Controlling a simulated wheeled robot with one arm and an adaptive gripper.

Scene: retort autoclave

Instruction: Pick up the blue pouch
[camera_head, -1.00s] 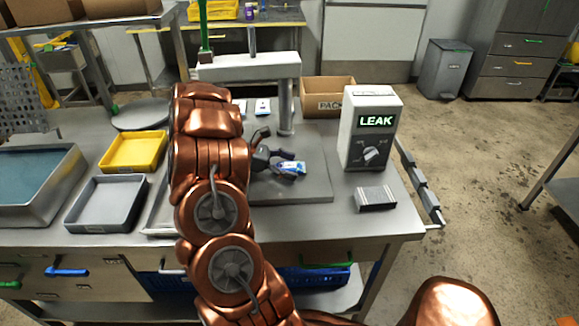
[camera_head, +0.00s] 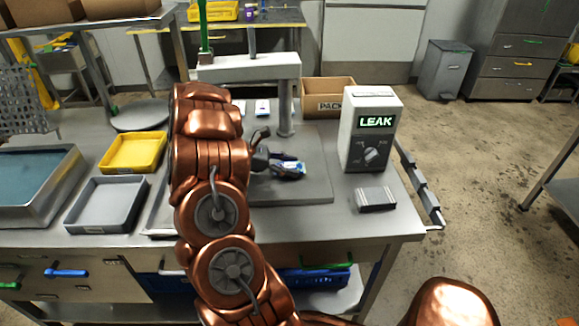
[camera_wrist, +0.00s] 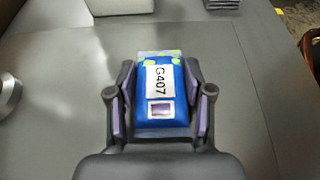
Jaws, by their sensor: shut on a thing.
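The blue pouch (camera_wrist: 160,122) has a white label reading G407 and a green and yellow patterned end. In the wrist view it lies between the two fingers of my gripper (camera_wrist: 160,108), which press against its sides. In the head view the pouch (camera_head: 290,170) shows over the grey plate (camera_head: 312,193) of the bench device, with my gripper (camera_head: 282,164) around it. I cannot tell whether the pouch touches the plate.
A LEAK display box (camera_head: 371,130) and a small ribbed metal block (camera_head: 376,199) stand right of the plate. A cardboard box (camera_head: 328,102) is behind. A yellow tray (camera_head: 133,152) and a grey tray (camera_head: 107,204) lie left. The device's post (camera_head: 286,108) rises behind the pouch.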

